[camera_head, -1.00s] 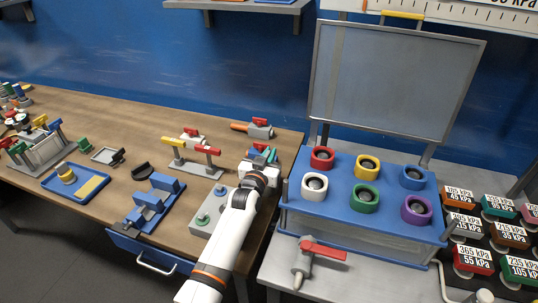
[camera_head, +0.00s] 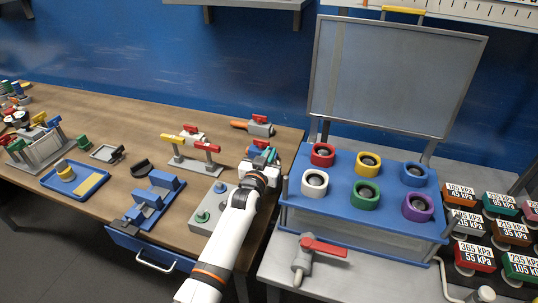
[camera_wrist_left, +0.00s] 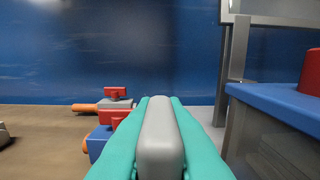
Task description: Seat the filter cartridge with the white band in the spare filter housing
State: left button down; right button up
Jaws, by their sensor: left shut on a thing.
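My left gripper (camera_head: 262,157) is over the right end of the wooden bench in the head view. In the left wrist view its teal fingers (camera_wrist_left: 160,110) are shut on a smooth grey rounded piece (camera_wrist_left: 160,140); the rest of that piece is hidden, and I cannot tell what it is. I cannot identify the spare filter housing for certain. My right gripper does not show.
A blue rack (camera_head: 340,205) with several coloured rings stands right of my arm. A grey valve with a red handle (camera_head: 258,125) lies behind the gripper. A blue and red fitting (camera_wrist_left: 103,140) is close beside the fingers.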

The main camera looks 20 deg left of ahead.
pick_arm(q)
jog(key=shift+f+b, duration=0.5)
jog(key=shift+f, duration=0.35)
dwell(1.3)
jog(key=shift+f, duration=0.1)
jog(key=shift+s, duration=0.1)
jog(key=shift+f+p, duration=0.1)
jog(key=shift+p, duration=0.45)
dwell(1.3)
